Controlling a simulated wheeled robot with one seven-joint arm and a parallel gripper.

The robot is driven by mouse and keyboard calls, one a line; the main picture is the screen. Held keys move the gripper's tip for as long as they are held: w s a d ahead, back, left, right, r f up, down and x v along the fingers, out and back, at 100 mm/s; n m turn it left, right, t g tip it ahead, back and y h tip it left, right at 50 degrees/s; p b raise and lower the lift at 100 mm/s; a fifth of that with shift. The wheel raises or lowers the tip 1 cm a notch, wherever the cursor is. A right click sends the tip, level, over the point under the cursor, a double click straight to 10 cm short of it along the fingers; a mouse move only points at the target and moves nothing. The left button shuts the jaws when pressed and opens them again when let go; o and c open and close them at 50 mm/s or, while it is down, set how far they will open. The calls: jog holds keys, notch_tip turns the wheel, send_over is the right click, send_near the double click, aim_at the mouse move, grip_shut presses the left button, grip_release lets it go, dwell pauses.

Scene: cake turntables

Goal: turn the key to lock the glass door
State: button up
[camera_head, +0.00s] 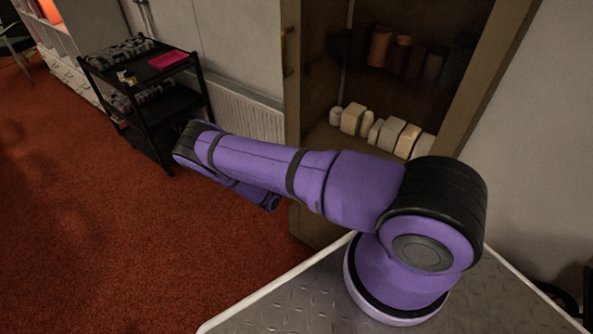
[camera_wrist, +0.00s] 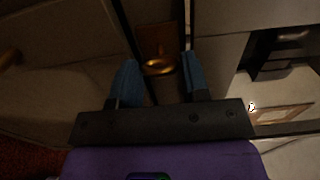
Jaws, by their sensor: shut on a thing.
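In the wrist view my gripper (camera_wrist: 158,59) shows its two blue fingers, one on each side of a brass key (camera_wrist: 160,68). The fingers are shut on the key, though the exact contact is too dark to make out. The key sits at a brown lock plate (camera_wrist: 152,38) just beyond the fingers. In the head view the cabinet's glass door (camera_head: 370,85) has a brown frame. Blocks and jars show behind it. My gripper and the key are hidden in the head view, where my purple arm reaches left in front of the cabinet.
A black cart (camera_head: 150,105) with a pink item (camera_head: 168,60) on top stands left of the cabinet. A white radiator (camera_head: 245,118) is on the wall between them. Red carpet (camera_head: 150,240) lies open at left.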

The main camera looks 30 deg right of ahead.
dwell(0.4)
jog(key=o, duration=0.9)
jog(key=shift+a, duration=0.1)
jog(key=v, duration=1)
jog(key=shift+s+a, duration=0.15)
jog(key=shift+a, duration=0.2)
